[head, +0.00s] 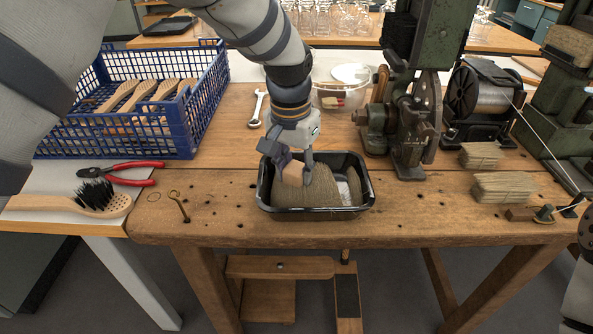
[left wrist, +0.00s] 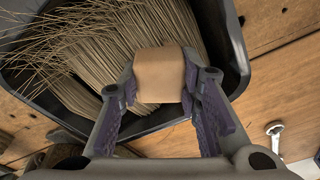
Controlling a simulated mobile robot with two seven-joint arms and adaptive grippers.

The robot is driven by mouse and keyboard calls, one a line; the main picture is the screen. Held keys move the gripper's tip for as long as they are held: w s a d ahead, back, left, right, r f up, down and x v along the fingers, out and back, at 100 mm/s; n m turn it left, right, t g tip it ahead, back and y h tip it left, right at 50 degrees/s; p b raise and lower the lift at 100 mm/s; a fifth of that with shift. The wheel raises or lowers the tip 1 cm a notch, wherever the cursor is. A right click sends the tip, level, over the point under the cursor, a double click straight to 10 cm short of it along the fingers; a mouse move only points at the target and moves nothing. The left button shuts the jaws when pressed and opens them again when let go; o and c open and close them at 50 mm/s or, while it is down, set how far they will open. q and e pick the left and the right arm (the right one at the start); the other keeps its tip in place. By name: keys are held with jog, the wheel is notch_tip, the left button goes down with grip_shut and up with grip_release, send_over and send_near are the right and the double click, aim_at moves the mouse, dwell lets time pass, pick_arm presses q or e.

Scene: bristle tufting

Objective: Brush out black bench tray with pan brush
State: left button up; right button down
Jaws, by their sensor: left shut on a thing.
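The black bench tray (head: 290,214) sits on the wooden bench, and its dark wall also shows in the left wrist view (left wrist: 237,45). My left gripper (head: 290,168) reaches down into the tray, shut on a tan wooden block or handle (left wrist: 160,75), which I take to be the pan brush. Long tan bristles (left wrist: 85,60) fan out around and beyond the block inside the tray. I cannot tell which belong to the brush and which lie loose. A pale patch of tray floor (head: 344,190) shows at the right.
A blue crate (head: 185,140) holds several wooden brush handles. Red-handled pliers (head: 125,172) and a black-bristled brush (head: 95,197) lie at left. A wrench (head: 257,108) and clear bowl (head: 330,95) are behind the tray; a green machine (head: 412,130) stands right of it.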

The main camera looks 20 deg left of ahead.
pick_arm(q)
jog(key=shift+a+f, duration=0.1)
jog(key=shift+f, duration=0.05)
